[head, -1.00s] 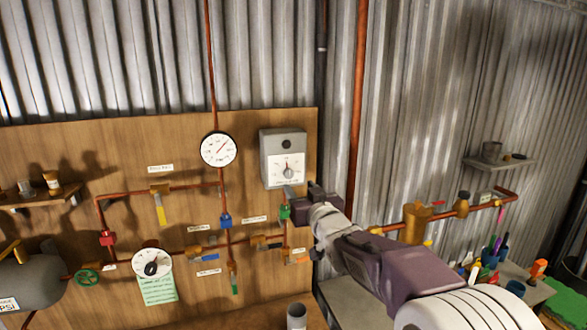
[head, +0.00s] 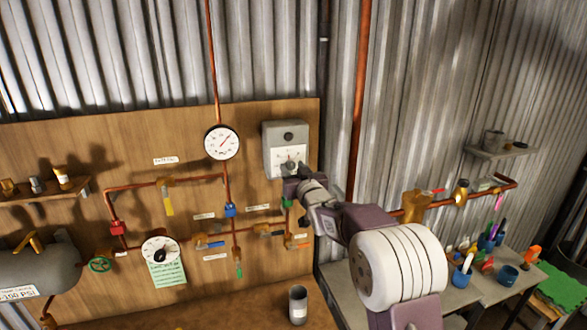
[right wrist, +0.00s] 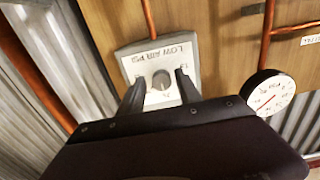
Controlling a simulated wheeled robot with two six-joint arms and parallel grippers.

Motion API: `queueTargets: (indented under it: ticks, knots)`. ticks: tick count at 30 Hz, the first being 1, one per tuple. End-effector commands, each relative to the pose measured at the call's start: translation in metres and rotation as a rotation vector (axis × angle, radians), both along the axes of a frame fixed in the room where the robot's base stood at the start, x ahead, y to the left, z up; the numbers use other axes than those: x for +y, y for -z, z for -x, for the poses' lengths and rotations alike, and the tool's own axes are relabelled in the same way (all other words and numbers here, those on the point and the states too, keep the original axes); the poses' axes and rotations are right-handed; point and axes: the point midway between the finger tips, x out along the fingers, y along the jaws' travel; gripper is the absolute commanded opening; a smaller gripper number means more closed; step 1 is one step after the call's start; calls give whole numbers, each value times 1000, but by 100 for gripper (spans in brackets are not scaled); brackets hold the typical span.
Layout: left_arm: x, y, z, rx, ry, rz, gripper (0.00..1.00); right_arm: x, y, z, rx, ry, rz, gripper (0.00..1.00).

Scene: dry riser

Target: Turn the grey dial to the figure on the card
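The grey dial (right wrist: 162,79) sits on the face of a pale wall box (head: 288,140). In the right wrist view the upside-down lettering on the face seems to read LOW AIR PSI. My right gripper (right wrist: 160,88) is open, its fingers on either side of the dial with gaps between; I cannot tell how deep they reach. In the head view the right gripper (head: 297,171) is at the box's lower edge and partly covers the dial. A green card (head: 168,274) hangs below a white round dial with a black knob (head: 159,252); its writing is too small to read. My left gripper is out of view.
A round gauge (head: 222,142) is left of the box. Copper pipes with coloured valves run across the wooden board (head: 110,130). A grey cup (head: 298,304) stands on the bench below. A side table (head: 480,290) with tools stands right. A vertical red pipe (head: 361,90) runs near my arm.

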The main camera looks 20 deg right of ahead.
Motion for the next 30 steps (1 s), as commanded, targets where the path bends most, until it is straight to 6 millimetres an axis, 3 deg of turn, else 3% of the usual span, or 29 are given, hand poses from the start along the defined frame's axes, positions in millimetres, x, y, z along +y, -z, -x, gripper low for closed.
queueTargets:
  ticks: [1,3,4,14,30]
  knots:
    - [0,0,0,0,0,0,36,0,0,0,0,0,0,24]
    - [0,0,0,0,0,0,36,0,0,0,0,0,0,4]
    - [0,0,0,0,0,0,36,0,0,0,0,1,0,0]
    - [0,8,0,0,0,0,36,0,2,0,-2,0,32,0]
    - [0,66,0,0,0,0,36,-1,4,0,-19,1,440,0]
